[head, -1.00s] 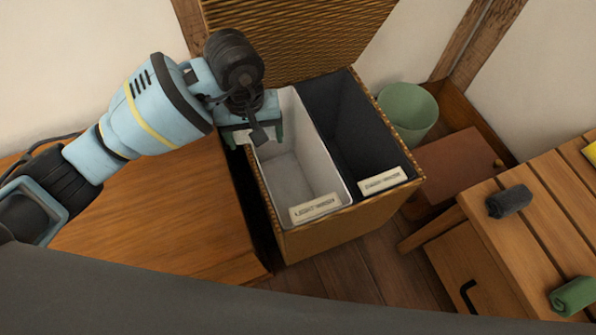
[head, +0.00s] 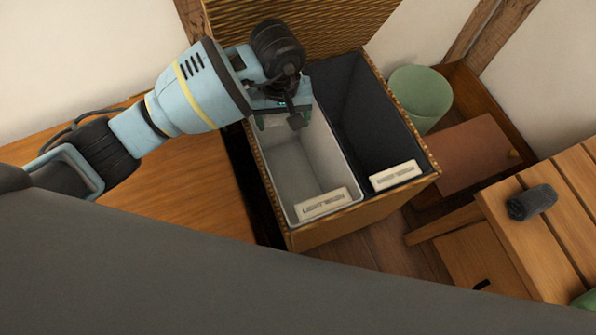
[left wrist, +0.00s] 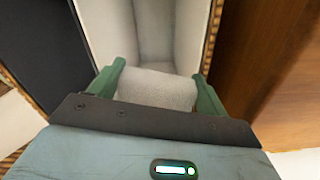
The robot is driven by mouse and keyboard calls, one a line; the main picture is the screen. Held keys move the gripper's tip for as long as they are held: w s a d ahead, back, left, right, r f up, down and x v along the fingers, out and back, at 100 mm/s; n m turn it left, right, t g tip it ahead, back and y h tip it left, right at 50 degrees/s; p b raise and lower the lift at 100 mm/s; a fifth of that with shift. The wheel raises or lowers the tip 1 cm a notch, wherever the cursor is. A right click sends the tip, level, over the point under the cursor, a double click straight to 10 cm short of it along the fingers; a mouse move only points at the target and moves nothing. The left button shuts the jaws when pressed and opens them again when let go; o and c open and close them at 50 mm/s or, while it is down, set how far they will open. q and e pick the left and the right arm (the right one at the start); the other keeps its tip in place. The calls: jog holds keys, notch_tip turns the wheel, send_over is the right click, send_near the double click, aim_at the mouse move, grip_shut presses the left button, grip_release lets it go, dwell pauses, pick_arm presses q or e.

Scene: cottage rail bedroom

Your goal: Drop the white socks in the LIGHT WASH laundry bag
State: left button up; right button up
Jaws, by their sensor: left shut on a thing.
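The white socks (left wrist: 157,88), a pale rolled bundle, sit between the green fingers of my left gripper (left wrist: 160,82), which is shut on them. In the head view the left gripper (head: 284,121) is over the back part of the LIGHT WASH laundry bag (head: 303,168), and the socks are hidden there. This bag is the white-lined left compartment of a wicker hamper, open at the top, with a label on its front rim. The bag's pale inside also shows beyond the socks in the left wrist view (left wrist: 152,30). My right gripper is not in view.
A dark-lined bag (head: 372,120) with a label is the hamper's right compartment. The open wicker lid (head: 330,25) stands behind. A wooden surface (head: 170,185) lies left. A green bin (head: 420,95) and a slatted bench (head: 530,250) with a dark roll (head: 531,202) are right.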

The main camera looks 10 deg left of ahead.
pick_arm(q)
notch_tip(320, 180, down, 6)
jog(key=b, duration=0.3)
jog(key=shift+r, duration=0.2)
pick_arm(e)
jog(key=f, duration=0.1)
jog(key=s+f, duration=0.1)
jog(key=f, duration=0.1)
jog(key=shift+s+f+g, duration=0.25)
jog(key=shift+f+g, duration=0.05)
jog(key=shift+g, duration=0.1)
pick_arm(q)
jog(key=o, duration=1)
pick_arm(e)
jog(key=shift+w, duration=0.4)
pick_arm(q)
jog(key=shift+r, duration=0.1)
